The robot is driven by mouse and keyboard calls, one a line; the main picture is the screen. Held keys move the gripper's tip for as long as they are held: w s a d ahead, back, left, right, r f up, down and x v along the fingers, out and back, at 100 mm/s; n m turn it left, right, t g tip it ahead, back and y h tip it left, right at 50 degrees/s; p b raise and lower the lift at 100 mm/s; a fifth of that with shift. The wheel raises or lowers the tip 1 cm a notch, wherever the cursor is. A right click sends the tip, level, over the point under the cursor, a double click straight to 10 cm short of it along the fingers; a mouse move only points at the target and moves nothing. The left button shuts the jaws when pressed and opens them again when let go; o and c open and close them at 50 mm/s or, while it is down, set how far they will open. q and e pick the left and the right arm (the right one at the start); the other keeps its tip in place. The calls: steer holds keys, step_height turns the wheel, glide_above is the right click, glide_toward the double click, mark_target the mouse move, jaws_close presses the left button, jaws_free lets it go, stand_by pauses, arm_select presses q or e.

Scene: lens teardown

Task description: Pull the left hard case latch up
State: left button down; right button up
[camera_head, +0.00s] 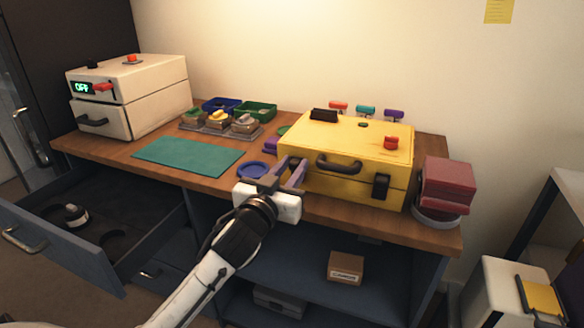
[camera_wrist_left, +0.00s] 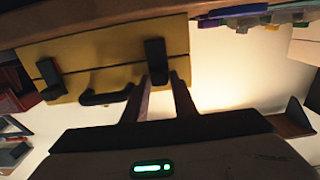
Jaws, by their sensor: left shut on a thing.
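The yellow hard case (camera_head: 345,150) sits closed on the workbench, with a black handle (camera_head: 338,164) on its front. It also shows in the left wrist view (camera_wrist_left: 100,52), where the picture is turned over. The left latch (camera_wrist_left: 155,56) is black and sits at the near tips of my left gripper's fingers in that view; in the head view the fingers largely hide it. My left gripper (camera_head: 289,171) is at the case's front left corner, shut on the left latch. The right latch (camera_head: 381,186) is black, on the case's front right. My right gripper is not in view.
A blue ring-shaped dish (camera_head: 254,170) lies just left of the gripper. A green mat (camera_head: 188,155), small bins (camera_head: 255,112) and a white machine (camera_head: 130,95) stand further left. Red boxes (camera_head: 447,183) are right of the case. A drawer (camera_head: 60,245) hangs open at lower left.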

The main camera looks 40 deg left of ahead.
arm_select(q)
steer(key=shift+r+p, duration=1.1)
steer(key=shift+p, duration=0.1)
steer(key=shift+r, duration=0.15)
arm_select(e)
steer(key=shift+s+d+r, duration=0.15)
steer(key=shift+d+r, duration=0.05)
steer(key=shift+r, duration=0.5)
arm_select(q)
steer(key=c, duration=1.6)
jaws_free()
steer(key=shift+o, duration=0.2)
steer(key=shift+s+d, duration=0.1)
steer(key=shift+s, duration=0.2)
steer(key=v, duration=0.9)
steer(key=shift+s, duration=0.35)
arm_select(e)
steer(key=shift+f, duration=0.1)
